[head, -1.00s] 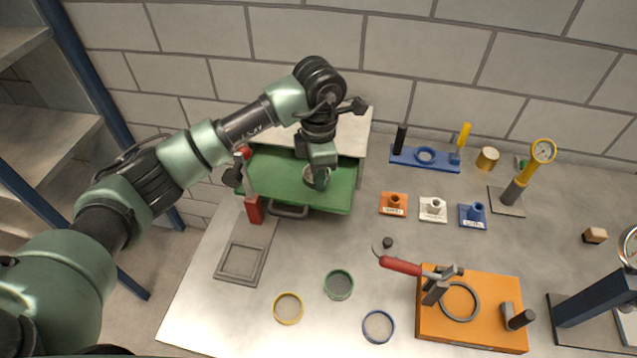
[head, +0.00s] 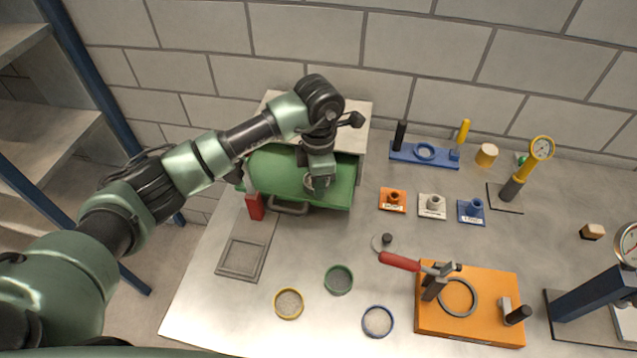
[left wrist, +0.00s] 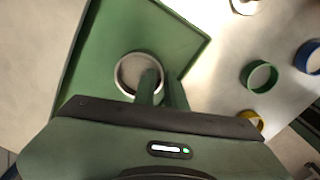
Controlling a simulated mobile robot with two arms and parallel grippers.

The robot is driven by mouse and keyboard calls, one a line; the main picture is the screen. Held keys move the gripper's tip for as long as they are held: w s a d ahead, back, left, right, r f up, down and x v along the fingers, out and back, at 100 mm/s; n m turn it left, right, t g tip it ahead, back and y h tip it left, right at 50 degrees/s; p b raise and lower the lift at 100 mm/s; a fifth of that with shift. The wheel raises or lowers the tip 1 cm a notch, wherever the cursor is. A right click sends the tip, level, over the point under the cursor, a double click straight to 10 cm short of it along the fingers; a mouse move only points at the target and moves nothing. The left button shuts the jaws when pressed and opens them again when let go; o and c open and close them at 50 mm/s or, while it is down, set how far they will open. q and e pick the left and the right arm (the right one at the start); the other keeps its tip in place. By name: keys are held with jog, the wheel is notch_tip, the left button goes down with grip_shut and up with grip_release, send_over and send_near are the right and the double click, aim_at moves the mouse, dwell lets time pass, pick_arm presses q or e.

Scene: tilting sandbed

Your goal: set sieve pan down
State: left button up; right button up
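The sieve pan (head: 311,188) is a small round grey pan with a pale rim, over the green tray (head: 336,202) at the back left of the bench. In the left wrist view the pan (left wrist: 130,70) shows from above, with a grey floor. My left gripper (head: 318,180) points down at it. One finger is inside the pan and the other is outside its wall, so the gripper (left wrist: 163,88) appears shut on the rim. Whether the pan's bottom touches the tray is hidden. My right gripper is not in view.
Green (head: 338,280), yellow (head: 288,304) and blue (head: 378,321) ringed sieves lie in front. A grey square frame (head: 242,257) lies at left, and a red block (head: 254,206) stands by the tray. An orange clamp base (head: 470,325) stands at right.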

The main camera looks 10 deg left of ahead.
pick_arm(q)
jog(key=shift+r, duration=0.25)
notch_tip(320, 180, up, 12)
jog(key=b, duration=0.4)
jog(key=shift+f, duration=0.15)
dwell(0.8)
